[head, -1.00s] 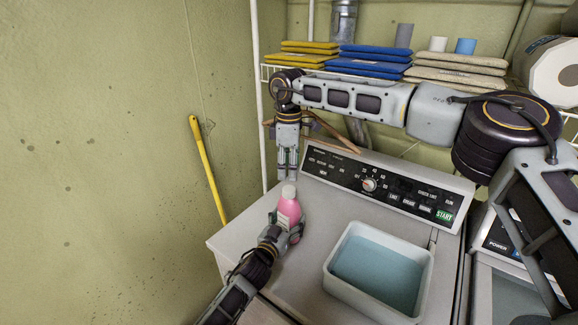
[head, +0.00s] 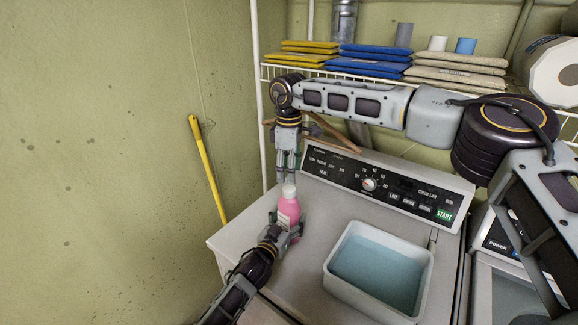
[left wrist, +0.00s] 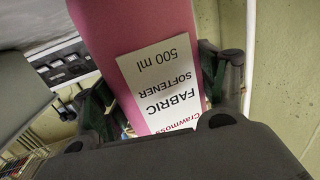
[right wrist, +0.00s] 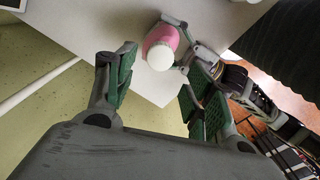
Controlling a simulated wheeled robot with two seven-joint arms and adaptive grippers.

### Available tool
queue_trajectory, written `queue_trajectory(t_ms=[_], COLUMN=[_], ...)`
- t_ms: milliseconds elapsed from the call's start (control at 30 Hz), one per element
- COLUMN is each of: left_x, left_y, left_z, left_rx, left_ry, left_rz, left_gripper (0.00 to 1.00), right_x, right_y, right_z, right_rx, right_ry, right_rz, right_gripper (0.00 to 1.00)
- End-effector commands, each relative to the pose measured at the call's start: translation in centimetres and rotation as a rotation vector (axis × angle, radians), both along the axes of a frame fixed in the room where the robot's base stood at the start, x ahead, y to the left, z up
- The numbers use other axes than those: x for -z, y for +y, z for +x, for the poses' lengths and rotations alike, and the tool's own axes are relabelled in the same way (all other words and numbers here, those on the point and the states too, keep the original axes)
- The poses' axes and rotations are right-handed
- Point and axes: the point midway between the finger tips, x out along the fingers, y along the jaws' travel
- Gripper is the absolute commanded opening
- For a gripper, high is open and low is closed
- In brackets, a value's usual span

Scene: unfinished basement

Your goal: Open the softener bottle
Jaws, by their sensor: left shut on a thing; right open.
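The softener bottle (head: 289,210) is pink with a white cap (head: 289,190) and stands upright near the left end of the washer top. My left gripper (head: 287,226) is shut around the bottle's body; in the left wrist view the bottle (left wrist: 140,35) sits between its fingers, with the label facing the camera. My right gripper (head: 288,172) is open and points down just above the cap. In the right wrist view the cap (right wrist: 160,56) shows beyond and between the open green-padded fingers (right wrist: 158,90), not gripped.
A white tub (head: 340,286) of blue liquid stands on the washer top (head: 315,250), right of the bottle. The washer's control panel (head: 380,188) rises behind. A wire shelf (head: 268,73) with folded cloths hangs above. A yellow pole (head: 207,170) leans on the left wall.

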Motion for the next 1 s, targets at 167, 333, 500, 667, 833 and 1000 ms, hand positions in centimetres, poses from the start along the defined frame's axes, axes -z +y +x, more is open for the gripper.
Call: queue_trajectory(t_ms=[167,333,500,667,833,1000], left_x=[0.0,0.0,0.0,0.0,0.0,0.0], left_y=[0.0,0.0,0.0,0.0,0.0,0.0], left_z=[0.0,0.0,0.0,0.0,0.0,0.0], left_rx=[0.0,0.0,0.0,0.0,0.0,0.0], left_ry=[0.001,0.001,0.001,0.001,0.001,0.001], left_rz=[0.0,0.0,0.0,0.0,0.0,0.0], left_gripper=[0.05,0.05,0.05,0.05,0.05,0.05], right_x=[1.8,3.9,5.5,6.5,6.9,6.9], right_y=[0.0,0.0,0.0,0.0,0.0,0.0], right_z=[0.0,0.0,0.0,0.0,0.0,0.0], right_rx=[0.0,0.0,0.0,0.0,0.0,0.0], right_ry=[0.001,0.001,0.0,0.001,0.0,0.0], right_rz=[-0.001,-0.001,0.0,0.0,0.001,0.001], right_gripper=[0.53,0.53,0.53,0.53,0.53,0.53])
